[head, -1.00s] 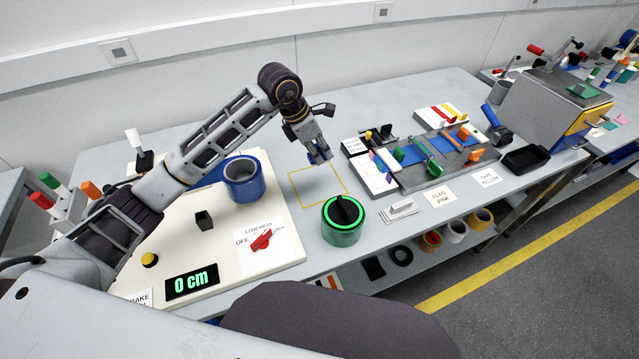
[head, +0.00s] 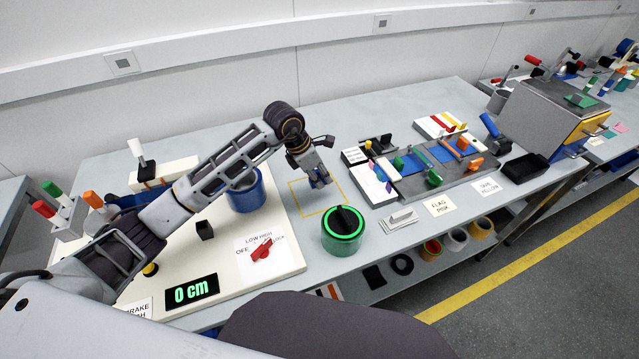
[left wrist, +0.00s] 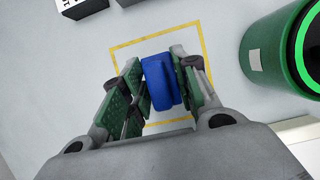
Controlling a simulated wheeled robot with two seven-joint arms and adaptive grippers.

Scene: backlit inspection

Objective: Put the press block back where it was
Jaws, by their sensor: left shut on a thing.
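My left gripper (head: 320,181) is shut on a blue block (left wrist: 160,82), which I take to be the press block. In the left wrist view the block sits between the green-padded fingers (left wrist: 158,90). In the head view the gripper mostly hides it. The gripper points down over a yellow square outline (head: 296,212) on the grey table. In the left wrist view the block appears inside this outline (left wrist: 208,60). I cannot tell whether it touches the table. My right gripper is not in view.
A green canister (head: 343,238) with a black handle stands close to the right of the outline. A blue cylinder (head: 245,195) stands on the white board (head: 225,270) to the left. A fixture tray (head: 450,178) with coloured parts lies to the right.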

